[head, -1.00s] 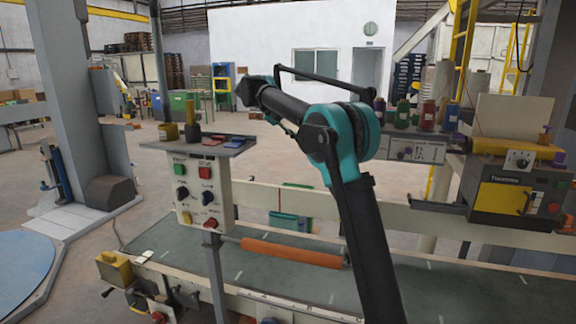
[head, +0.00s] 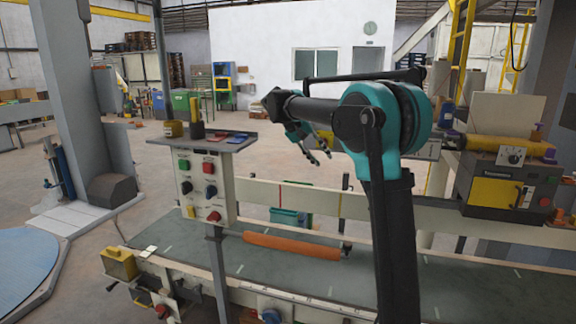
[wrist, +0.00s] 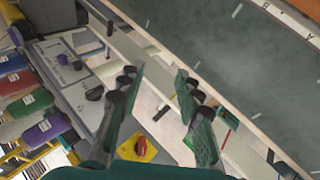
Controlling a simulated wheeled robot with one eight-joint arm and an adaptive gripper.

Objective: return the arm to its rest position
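My arm (head: 395,220) rises from the bottom of the head view, bends at a teal elbow, and its dark forearm reaches left, roughly level. My gripper (head: 321,158) hangs below and behind the forearm, right of the control box, in free air above the conveyor side. In the wrist view my gripper (wrist: 158,82) has its two fingers spread with a clear gap and nothing between them. Through the gap a pale rail shows below. No contact with anything is visible. The forearm hides part of the gripper in the head view.
A control box (head: 205,188) on a post stands left of my gripper, with a small shelf on top. An orange roller (head: 291,246) lies over the dark conveyor (head: 470,290). A yellow-fronted machine (head: 495,193) stands at right. Thread spools (wrist: 22,88) show in the wrist view.

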